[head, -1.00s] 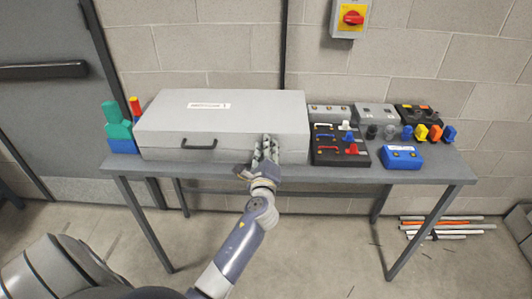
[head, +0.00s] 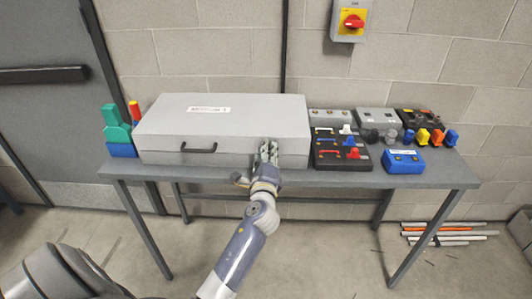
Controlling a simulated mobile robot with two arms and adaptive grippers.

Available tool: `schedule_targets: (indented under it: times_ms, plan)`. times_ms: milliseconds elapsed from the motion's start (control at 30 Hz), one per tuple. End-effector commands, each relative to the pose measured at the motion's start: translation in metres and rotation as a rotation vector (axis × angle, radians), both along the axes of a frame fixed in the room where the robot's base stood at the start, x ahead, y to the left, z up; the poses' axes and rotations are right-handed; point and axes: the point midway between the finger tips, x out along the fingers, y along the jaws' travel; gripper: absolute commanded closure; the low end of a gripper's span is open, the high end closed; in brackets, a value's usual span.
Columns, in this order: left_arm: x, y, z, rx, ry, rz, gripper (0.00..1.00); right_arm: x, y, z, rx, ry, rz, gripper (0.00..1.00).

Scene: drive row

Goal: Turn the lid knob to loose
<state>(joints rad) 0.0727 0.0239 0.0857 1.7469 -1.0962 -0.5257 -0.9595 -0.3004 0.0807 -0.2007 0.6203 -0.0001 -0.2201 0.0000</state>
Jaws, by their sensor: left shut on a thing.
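A large grey case (head: 215,128) with a grey lid and a small label sits on the left half of the table. A dark handle (head: 199,149) is on its front. My left gripper (head: 268,154) is at the right part of the case's front face, its fingers pointing up against it. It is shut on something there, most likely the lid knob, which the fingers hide. How the knob is turned cannot be told. My right gripper is not in view.
The grey table (head: 300,179) carries black and grey boxes with switches (head: 340,150), a blue box (head: 402,161) and coloured knobs right of the case. Green and blue blocks (head: 118,132) stand at its left end. A red rotary switch (head: 353,22) is on the wall. Rods (head: 450,234) lie on the floor.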

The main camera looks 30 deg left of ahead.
Motion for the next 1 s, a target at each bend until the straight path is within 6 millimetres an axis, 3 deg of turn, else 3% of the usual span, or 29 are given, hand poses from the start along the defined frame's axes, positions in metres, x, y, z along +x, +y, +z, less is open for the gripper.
schedule_targets:
  times_ms: [33, 100, 533, 1000]
  plan:
    - [0.000, 0.000, -0.001, -0.001, 0.001, 0.000, 0.72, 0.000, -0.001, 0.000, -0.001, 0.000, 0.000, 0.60]
    - [0.000, 0.000, -0.001, 0.000, 0.002, 0.000, 0.56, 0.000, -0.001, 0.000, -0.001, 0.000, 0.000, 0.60]
    - [-0.005, -0.004, -0.001, 0.000, 0.002, -0.001, 0.56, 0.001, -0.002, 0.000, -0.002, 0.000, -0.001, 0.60]
    - [-0.082, -0.050, -0.002, -0.002, 0.004, 0.000, 0.56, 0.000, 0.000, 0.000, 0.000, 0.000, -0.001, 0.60]
